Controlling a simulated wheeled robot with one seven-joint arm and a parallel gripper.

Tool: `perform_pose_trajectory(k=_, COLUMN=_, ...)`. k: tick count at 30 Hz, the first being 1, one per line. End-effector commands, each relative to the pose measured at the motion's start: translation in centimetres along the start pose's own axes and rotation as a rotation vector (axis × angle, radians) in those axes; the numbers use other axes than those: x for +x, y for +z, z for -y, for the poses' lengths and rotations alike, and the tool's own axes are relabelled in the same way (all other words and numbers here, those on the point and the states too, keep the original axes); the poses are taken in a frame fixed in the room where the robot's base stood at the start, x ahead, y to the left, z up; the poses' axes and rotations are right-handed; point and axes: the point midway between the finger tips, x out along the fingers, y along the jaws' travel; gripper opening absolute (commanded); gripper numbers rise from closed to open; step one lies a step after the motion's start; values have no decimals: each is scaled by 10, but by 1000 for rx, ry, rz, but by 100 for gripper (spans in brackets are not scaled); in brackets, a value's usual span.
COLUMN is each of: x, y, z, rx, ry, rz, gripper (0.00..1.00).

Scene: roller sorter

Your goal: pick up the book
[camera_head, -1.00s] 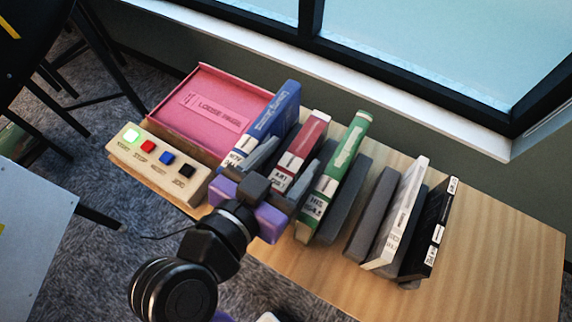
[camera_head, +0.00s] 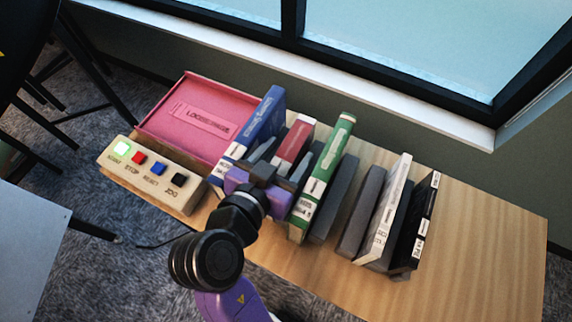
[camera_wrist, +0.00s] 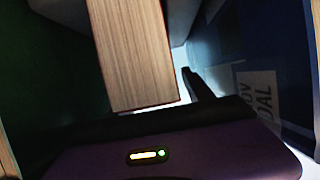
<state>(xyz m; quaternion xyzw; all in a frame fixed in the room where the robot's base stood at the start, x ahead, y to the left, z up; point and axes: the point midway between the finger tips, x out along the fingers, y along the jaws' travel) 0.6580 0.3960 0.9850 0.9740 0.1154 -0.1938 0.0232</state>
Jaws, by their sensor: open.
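The red book (camera_head: 294,139) stands upright in the row, between the blue book (camera_head: 262,125) and the green book (camera_head: 325,175). My purple gripper (camera_head: 284,157) is at its near side, with its grey fingers apart on either side of it. The gripper hides the book's lower spine, and I cannot tell whether the fingers touch it. In the wrist view, the blue book's labelled side (camera_wrist: 262,85) is at right and a dark green surface is at left. A wood-grained surface fills the middle; I cannot tell what it belongs to.
A pink tray (camera_head: 165,118) and a beige button panel (camera_head: 150,185) with a lit green button lie at left. Grey dividers (camera_head: 360,208), a white book (camera_head: 388,215) and a black book (camera_head: 425,215) stand at right. The wooden table (camera_head: 490,240) is clear at far right.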

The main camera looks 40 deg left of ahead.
Motion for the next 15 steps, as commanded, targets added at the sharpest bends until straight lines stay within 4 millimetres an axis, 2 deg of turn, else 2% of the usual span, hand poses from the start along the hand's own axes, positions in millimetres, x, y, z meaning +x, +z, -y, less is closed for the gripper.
perform_pose_trajectory(k=4, x=0, y=0, z=0, rx=0, ry=0, rz=0, gripper=60)
perform_pose_trajectory(k=13, x=0, y=0, z=0, rx=0, ry=0, rz=0, gripper=1)
perform_pose_trajectory(k=15, x=0, y=0, z=0, rx=1, ry=0, rz=0, gripper=0)
